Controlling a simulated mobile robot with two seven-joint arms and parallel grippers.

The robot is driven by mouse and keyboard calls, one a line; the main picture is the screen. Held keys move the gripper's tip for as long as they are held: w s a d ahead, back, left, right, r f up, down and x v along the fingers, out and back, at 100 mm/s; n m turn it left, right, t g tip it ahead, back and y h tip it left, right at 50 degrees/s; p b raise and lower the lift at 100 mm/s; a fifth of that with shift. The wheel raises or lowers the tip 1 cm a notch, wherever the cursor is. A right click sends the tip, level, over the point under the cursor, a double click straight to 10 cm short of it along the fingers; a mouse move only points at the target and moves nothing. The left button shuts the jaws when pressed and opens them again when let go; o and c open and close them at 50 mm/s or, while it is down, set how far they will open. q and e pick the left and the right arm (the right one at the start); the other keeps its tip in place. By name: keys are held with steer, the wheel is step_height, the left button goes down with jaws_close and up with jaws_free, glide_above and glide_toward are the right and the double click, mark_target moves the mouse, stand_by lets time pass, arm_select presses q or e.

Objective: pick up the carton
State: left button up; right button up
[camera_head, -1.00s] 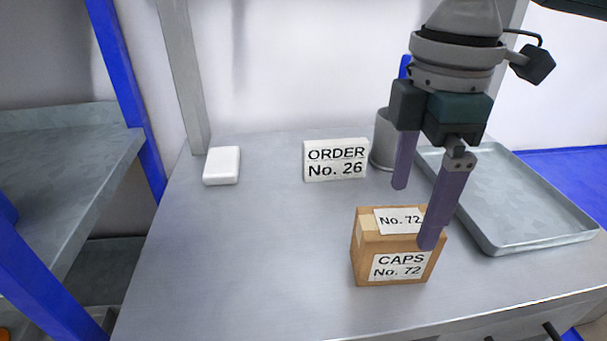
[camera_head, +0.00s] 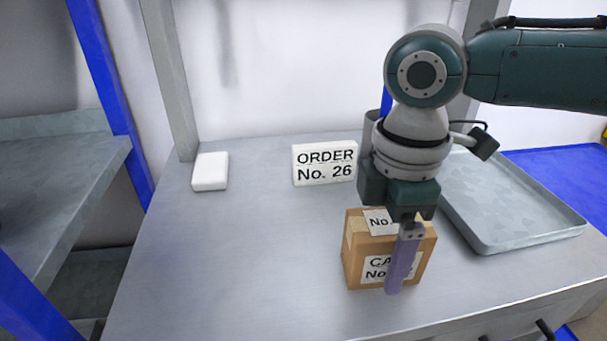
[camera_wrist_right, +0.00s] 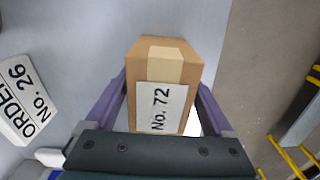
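The carton (camera_head: 356,255) is a small brown box with white labels reading "CAPS No. 72", upright on the grey table. My right gripper (camera_head: 397,255) is over it, pointing down. In the head view one purple finger stands in front of the carton's labelled face, and the other finger is hidden. In the right wrist view the carton (camera_wrist_right: 165,71) lies between the two fingers of my right gripper (camera_wrist_right: 163,88), one on each side. The gripper looks open, with a small gap showing beside the right-hand finger. My left gripper is not in view.
A white "ORDER No. 26" block (camera_head: 324,163) stands behind and left of the carton. A white block (camera_head: 210,171) lies farther left. A grey metal tray (camera_head: 520,215) is on the right. A grey cylindrical container (camera_head: 368,128) is partly hidden behind my arm.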

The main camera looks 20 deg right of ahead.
steer(key=c, duration=1.3)
steer(key=shift+r, duration=0.1)
